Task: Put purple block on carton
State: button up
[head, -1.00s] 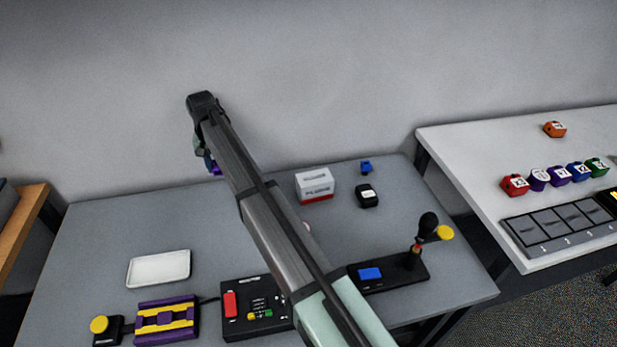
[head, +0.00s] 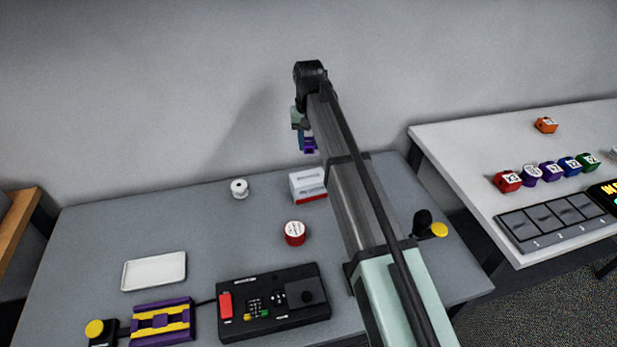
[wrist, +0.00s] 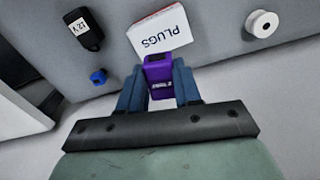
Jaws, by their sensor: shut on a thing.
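The purple block (wrist: 159,82) is held between the two blue fingers of my gripper (wrist: 160,88) in the wrist view. In the head view the purple block (head: 309,146) shows below my gripper (head: 307,138), raised above the table. The carton (head: 307,184) is a white box with a red lower band, standing at the back of the grey table. In the wrist view the carton (wrist: 156,30), lettered "PLUGS", lies just beyond the block. My arm hides part of the table to the right of the carton.
A white tray (head: 154,271) and a black control box (head: 273,302) are nearer the front.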

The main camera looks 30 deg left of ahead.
aim_at(309, 178)
jog(key=shift+s+d+f+n, duration=0.1)
jog(key=shift+s+d+n, duration=0.2)
jog(key=shift+n, duration=0.5)
jog(key=shift+f, duration=4.95)
jog(key=o, duration=1)
jog(key=shift+f, duration=0.1)
jog(key=shift+o, duration=0.2)
notch_tip(309, 178, up, 12)
jog(key=shift+r, duration=0.15)
